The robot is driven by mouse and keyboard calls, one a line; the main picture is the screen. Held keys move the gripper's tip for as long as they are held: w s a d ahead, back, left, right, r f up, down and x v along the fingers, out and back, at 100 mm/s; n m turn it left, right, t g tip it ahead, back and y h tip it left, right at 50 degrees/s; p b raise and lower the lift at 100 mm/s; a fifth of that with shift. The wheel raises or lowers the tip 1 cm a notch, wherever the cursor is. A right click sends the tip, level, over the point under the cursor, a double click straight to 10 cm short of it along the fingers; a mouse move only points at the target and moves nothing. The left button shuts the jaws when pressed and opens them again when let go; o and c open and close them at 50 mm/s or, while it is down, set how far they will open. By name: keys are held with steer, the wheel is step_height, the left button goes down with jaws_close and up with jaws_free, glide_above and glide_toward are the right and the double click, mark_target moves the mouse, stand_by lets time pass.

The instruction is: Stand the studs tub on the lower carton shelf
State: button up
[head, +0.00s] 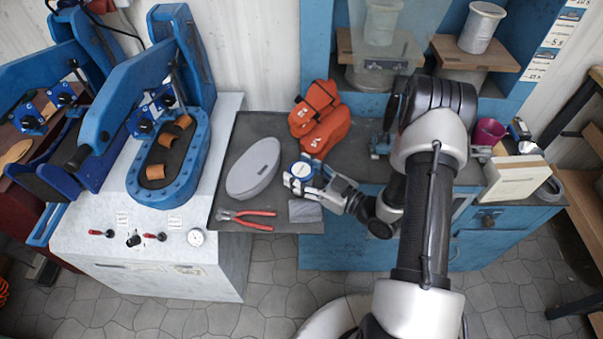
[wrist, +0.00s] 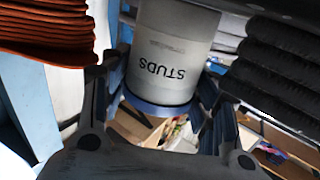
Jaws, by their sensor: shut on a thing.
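The studs tub, a white cylinder with a blue rim and the word STUDS, fills the middle of the wrist view (wrist: 172,50); its lettering is upside down there. In the head view the tub (head: 300,170) shows from above as a small round blue-and-white top. My gripper (head: 309,184) is shut on the tub, with a finger on each side of it in the wrist view. The tub is over or near the dark worktop; its height is hard to judge. I cannot tell for certain which shelf is the lower carton shelf.
Orange gloves (head: 319,120), a grey oval pad (head: 253,168) and red-handled pliers (head: 246,219) lie around the tub. A blue press (head: 170,150) stands left. A dark-framed rack (head: 571,112) stands at the right edge.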

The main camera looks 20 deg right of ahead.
steer(key=o, duration=0.8)
steer(key=shift+f, duration=0.2)
steer(key=shift+c, duration=0.2)
steer(key=o, duration=0.5)
steer(key=shift+c, duration=0.2)
steer(key=shift+r, duration=0.1)
